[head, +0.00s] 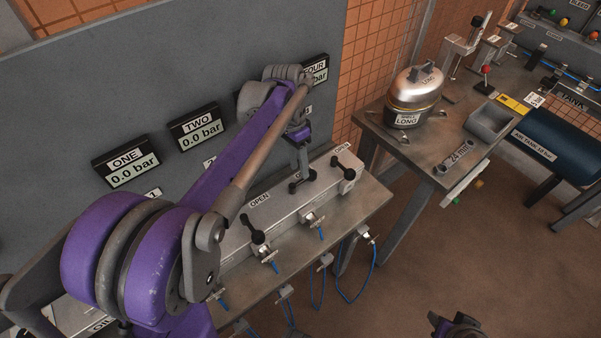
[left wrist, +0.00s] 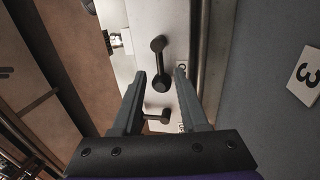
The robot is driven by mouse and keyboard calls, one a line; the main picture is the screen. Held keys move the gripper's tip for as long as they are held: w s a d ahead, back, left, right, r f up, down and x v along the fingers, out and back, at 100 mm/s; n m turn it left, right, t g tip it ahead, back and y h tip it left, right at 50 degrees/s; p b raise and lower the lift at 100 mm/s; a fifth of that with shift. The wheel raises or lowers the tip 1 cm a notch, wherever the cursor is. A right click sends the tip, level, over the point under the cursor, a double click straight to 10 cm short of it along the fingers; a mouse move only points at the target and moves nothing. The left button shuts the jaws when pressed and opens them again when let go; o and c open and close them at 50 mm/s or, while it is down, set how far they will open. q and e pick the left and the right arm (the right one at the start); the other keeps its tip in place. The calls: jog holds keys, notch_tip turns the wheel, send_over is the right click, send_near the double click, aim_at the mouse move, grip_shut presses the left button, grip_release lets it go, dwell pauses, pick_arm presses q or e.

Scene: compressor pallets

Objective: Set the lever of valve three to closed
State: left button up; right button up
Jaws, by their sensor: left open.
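A pale valve block (head: 275,212) on the bench carries several dark levers. My left gripper (head: 301,168) is low over the block, beside a dark lever (head: 297,184). In the left wrist view my open left gripper (left wrist: 161,73) has one fingertip on either side of a lever (left wrist: 161,64), with no visible grip. This lever lies along the block, level with the wall tag "3" (left wrist: 307,76). A second lever (left wrist: 156,116) lies across the block, seen between the fingers. In the head view, my arm hides the third gauge and its label. Part of what seems my right gripper (head: 457,325) shows at the bottom edge.
Other levers stand left (head: 253,230) and right (head: 338,161) of my gripper. Blue hoses (head: 372,270) hang at the block's front. The gauge panel (head: 60,90) rises behind. A second table (head: 430,150) with a metal pot (head: 414,95) stands right; open floor lies between.

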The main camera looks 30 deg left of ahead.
aim_at(303, 181)
pick_arm(q)
jog(key=shift+s+d+f, duration=0.1)
jog(key=shift+d+f, duration=0.1)
jog(key=shift+f, duration=0.65)
jog(key=shift+s+d+f, duration=0.1)
jog(key=shift+d+f, duration=0.05)
jog(key=shift+f, duration=0.65)
grip_shut()
